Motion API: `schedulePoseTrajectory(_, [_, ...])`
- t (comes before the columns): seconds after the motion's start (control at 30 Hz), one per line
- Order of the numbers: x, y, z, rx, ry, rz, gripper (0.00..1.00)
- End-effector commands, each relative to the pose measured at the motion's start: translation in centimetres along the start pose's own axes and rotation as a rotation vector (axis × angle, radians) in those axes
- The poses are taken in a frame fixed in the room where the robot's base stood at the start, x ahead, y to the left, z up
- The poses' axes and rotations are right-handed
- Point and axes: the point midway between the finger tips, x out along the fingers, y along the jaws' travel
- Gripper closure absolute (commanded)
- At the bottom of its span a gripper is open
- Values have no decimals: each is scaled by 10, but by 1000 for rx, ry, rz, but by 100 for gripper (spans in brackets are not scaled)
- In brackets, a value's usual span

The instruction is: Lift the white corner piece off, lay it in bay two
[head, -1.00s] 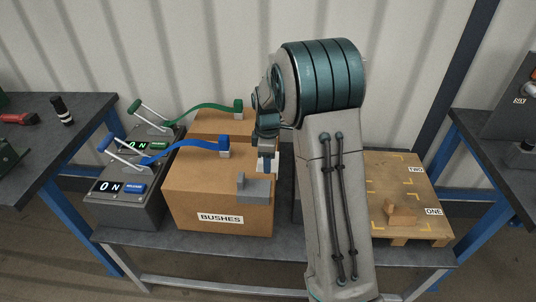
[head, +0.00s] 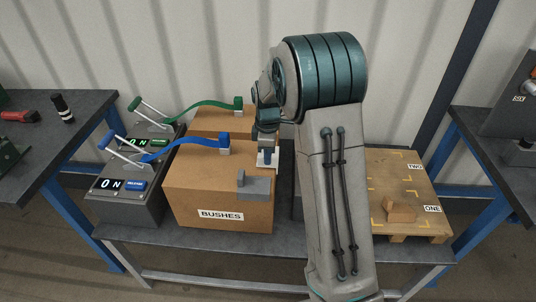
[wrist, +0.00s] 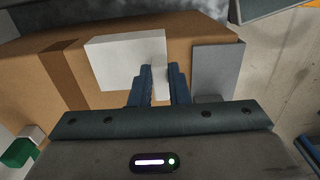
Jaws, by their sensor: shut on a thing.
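The white corner piece (head: 261,164) is at the back right corner of the cardboard box (head: 205,190) labelled BUSHES. It also shows in the wrist view (wrist: 112,58). My gripper (wrist: 160,75) is shut on its upright tab. In the head view my gripper (head: 267,156) is partly hidden by my arm. I cannot tell whether the piece touches the box. Bay two (head: 393,168), marked in yellow beside the label TWO, looks empty on the wooden pallet at the right, its left part hidden by my arm.
A grey corner piece (head: 254,187) sits on the box's front right corner, close to my fingers. A blue strap (head: 190,143) and a green strap (head: 205,106) run from release units to the boxes. A brown corner piece (head: 401,211) lies in bay one.

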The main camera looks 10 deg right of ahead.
Motion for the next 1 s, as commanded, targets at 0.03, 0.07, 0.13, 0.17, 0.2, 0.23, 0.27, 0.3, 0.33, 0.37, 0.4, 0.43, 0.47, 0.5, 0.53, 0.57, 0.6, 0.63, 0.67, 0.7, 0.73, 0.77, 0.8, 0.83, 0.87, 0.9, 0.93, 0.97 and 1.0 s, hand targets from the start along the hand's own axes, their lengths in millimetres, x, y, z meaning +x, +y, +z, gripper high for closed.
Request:
schedulePoseTrajectory(0.03, [-4,0,0,0,0,1,100])
schedulePoseTrajectory(0.07, [-5,0,0,0,0,0,100])
schedulePoseTrajectory(0.13, [-8,0,0,0,0,0,100])
schedulePoseTrajectory(0.17, [-9,0,0,0,0,0,100])
schedulePoseTrajectory(0.2, [-11,0,0,0,0,0,100])
schedulePoseTrajectory(0.23, [-12,0,0,0,0,0,100])
schedulePoseTrajectory(0.27, [-13,0,0,0,0,0,100])
schedulePoseTrajectory(0.3, [-15,0,0,0,0,0,100])
schedulePoseTrajectory(0.33, [-16,0,0,0,0,0,100])
schedulePoseTrajectory(0.37, [-17,0,0,0,0,0,100])
schedulePoseTrajectory(0.4, [-19,0,0,0,0,0,100])
schedulePoseTrajectory(0.43, [-20,0,0,0,0,0,100])
schedulePoseTrajectory(0.47, [-21,0,0,0,0,0,100])
schedulePoseTrajectory(0.5, [-23,0,0,0,0,0,100])
schedulePoseTrajectory(0.53, [-24,0,0,0,0,0,100])
schedulePoseTrajectory(0.57, [-25,0,0,0,0,0,100])
schedulePoseTrajectory(0.6, [-27,0,0,0,0,0,100])
schedulePoseTrajectory(0.63, [-28,0,0,0,1,0,100])
schedulePoseTrajectory(0.67, [-29,0,0,0,1,0,100])
schedulePoseTrajectory(0.7, [-31,0,0,0,1,1,100])
schedulePoseTrajectory(0.73, [-32,0,0,0,1,1,100])
schedulePoseTrajectory(0.77, [-33,0,0,0,1,1,100])
schedulePoseTrajectory(0.8, [-35,0,0,0,1,1,100])
schedulePoseTrajectory(0.83, [-36,0,0,0,1,1,100])
schedulePoseTrajectory(0.87, [-37,0,0,0,1,1,100])
schedulePoseTrajectory(0.9, [-38,0,0,0,1,1,100])
schedulePoseTrajectory(0.93, [-39,0,0,0,1,1,100])
schedulePoseTrajectory(0.97, [-39,0,0,0,1,1,100])
schedulePoseTrajectory(1.0, [-39,0,0,0,1,1,100])
